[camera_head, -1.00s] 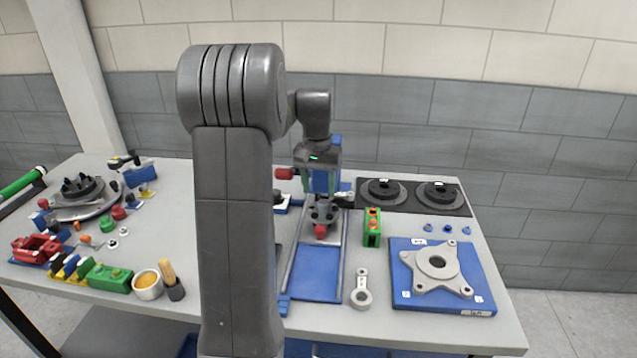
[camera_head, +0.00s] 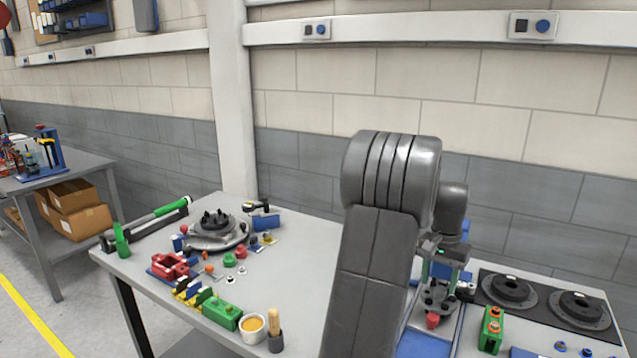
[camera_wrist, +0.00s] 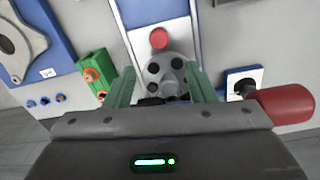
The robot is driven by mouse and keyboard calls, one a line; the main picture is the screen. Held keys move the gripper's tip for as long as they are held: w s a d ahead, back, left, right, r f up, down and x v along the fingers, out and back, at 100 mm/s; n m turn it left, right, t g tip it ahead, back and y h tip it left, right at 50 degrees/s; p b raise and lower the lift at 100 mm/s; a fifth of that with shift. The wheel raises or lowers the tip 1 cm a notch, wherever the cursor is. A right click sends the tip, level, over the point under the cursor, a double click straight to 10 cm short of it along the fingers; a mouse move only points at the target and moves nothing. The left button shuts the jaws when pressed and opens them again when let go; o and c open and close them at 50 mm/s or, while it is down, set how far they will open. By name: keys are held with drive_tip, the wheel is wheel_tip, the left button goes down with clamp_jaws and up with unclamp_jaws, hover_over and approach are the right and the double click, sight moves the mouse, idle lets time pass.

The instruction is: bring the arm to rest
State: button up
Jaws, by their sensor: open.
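My gripper (camera_head: 441,270) hangs at the end of my arm over the blue fixture (camera_head: 424,346) on the right part of the workbench. In the wrist view, the two green fingers of my gripper (camera_wrist: 160,88) are apart, so it is open. A grey round part with dark holes (camera_wrist: 165,72) shows between and beyond the fingers. A red knob (camera_wrist: 159,38) is just past it. In the head view the grey part (camera_head: 437,296) is just below my gripper. I cannot tell whether the fingers touch it.
A green block (camera_head: 491,330) with orange tops stands right of the fixture. A black plate (camera_head: 541,296) with two dark discs lies behind it. The bench between is bare.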

sight(433, 316)
wheel_tip(433, 316, down, 10)
drive_tip(key=shift+s+d+f+p, duration=0.1)
drive_tip(key=shift+s+f+p, duration=0.1)
drive_tip(key=shift+p, duration=0.35)
